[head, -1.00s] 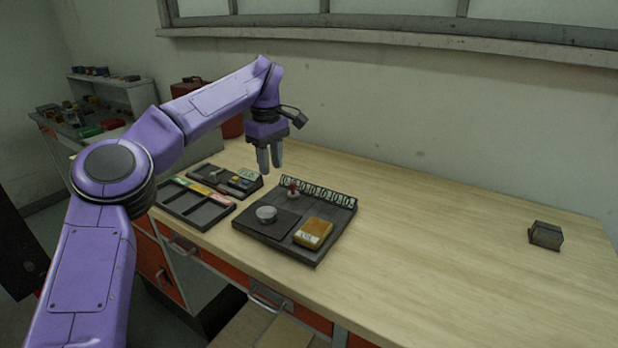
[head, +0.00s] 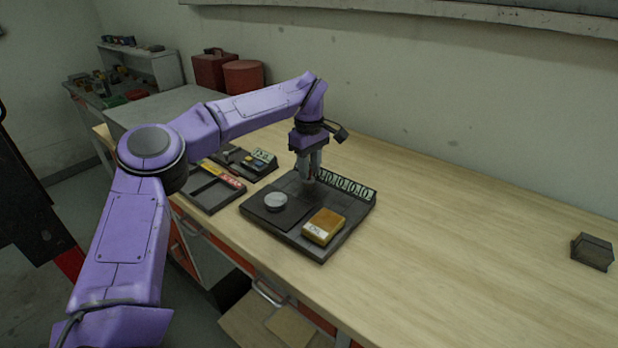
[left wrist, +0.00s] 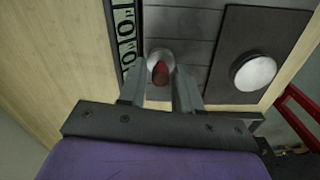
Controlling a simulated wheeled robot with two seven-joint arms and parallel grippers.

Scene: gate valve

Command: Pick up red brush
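The red brush (left wrist: 160,73) is a small upright piece with a dark red handle and a pale round base, standing on the black tray (head: 290,240). In the left wrist view it lies between the two fingers of my left gripper (left wrist: 160,80). The fingers are apart, with a small gap visible on both sides of the red handle. In the head view my left gripper (head: 309,178) points down at the tray's back part, and its fingers mostly hide the brush. My right gripper is in neither view.
On the same tray are a round metal container (head: 276,201) and a yellow box (head: 324,226). A row of numbered tags (head: 346,186) lines its back edge. Another dark tray (head: 212,192) lies to the left. The table's right side is mostly clear.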

